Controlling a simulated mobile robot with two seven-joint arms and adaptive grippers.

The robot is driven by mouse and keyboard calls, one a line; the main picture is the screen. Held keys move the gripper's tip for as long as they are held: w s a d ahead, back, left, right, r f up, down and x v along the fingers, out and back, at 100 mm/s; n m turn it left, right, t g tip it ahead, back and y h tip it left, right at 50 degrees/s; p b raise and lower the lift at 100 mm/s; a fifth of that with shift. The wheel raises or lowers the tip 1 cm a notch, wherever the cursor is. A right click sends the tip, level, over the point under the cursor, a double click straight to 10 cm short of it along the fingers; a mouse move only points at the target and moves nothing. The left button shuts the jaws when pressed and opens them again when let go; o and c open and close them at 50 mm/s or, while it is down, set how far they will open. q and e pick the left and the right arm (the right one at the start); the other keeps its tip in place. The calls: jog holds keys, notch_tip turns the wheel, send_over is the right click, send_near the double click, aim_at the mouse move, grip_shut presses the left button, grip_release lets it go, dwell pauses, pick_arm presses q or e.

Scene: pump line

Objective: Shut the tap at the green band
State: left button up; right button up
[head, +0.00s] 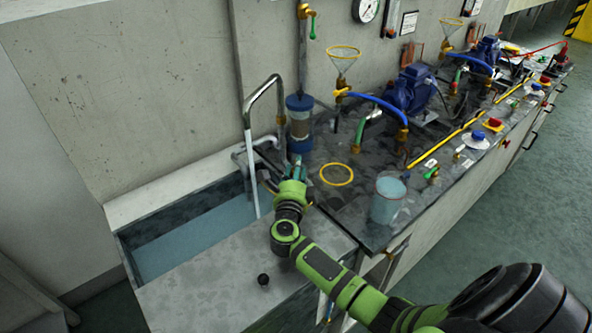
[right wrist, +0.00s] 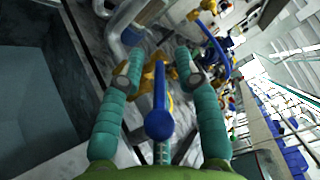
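My right gripper (head: 297,168) reaches in over the near end of the bench, beside the water tank. In the right wrist view its teal fingers (right wrist: 160,62) are apart, one on each side of a blue lever handle (right wrist: 158,124) on a brass tap body (right wrist: 148,78). I see no clear contact between fingers and lever. In the head view the gripper hides this tap. I cannot make out a green band on it. A green-handled tap (head: 431,173) stands farther along the bench, and another (head: 312,28) is on the wall pipe. My left gripper is out of view.
A water tank (head: 165,215) lies left of the gripper, with a bent metal pipe (head: 249,115) over it. A blue-capped filter (head: 300,125) stands just behind. A yellow ring (head: 336,174) and a beaker (head: 388,200) are to the right. Pumps (head: 410,90) and hoses line the back.

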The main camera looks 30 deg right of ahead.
jog(key=shift+c, duration=0.4)
grip_shut()
jog(key=m+g+h+b, duration=0.2)
jog(key=m+g+h, duration=0.1)
jog(key=shift+w+a+g+b, duration=0.3)
jog(key=shift+b, duration=0.1)
jog(key=shift+o, duration=0.4)
grip_release()
